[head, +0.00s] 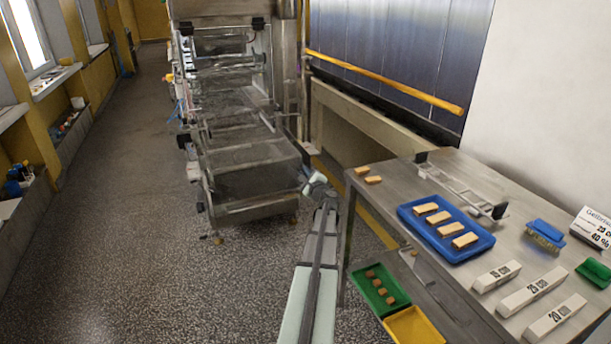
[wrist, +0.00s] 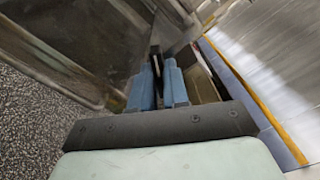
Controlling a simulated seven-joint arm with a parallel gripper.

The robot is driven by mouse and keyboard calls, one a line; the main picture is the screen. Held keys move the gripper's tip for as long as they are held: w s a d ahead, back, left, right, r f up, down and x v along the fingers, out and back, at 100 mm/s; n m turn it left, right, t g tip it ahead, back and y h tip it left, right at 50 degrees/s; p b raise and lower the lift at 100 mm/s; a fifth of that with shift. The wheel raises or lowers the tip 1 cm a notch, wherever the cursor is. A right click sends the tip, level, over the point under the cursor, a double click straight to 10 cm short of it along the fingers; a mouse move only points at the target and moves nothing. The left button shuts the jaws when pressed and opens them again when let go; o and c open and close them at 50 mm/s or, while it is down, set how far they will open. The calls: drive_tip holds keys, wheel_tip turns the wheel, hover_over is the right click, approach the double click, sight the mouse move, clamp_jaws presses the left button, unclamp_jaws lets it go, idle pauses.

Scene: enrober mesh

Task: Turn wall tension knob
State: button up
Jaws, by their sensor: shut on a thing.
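My gripper (wrist: 159,88) shows in the wrist view with two blue fingers closed on a dark, narrow part, which I take to be the tension knob (wrist: 155,58). Most of this part is hidden between the fingers. In the head view my arm reaches forward to the right side of the steel enrober machine (head: 250,160). There my gripper (head: 310,178) is small and the knob cannot be made out. The machine's side wall also shows in the wrist view (wrist: 60,62), left of the fingers.
A steel table (head: 400,190) stands to the right, close to my arm. It bears a blue tray (head: 483,247) of wafers, white bars (head: 530,291) and a brush (head: 545,235). A green tray (head: 372,272) and a yellow tray (head: 420,328) lie lower. The floor left is clear.

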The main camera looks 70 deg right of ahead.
clamp_jaws()
drive_tip(key=shift+m, duration=1)
drive_tip(key=o, duration=0.6)
unclamp_jaws()
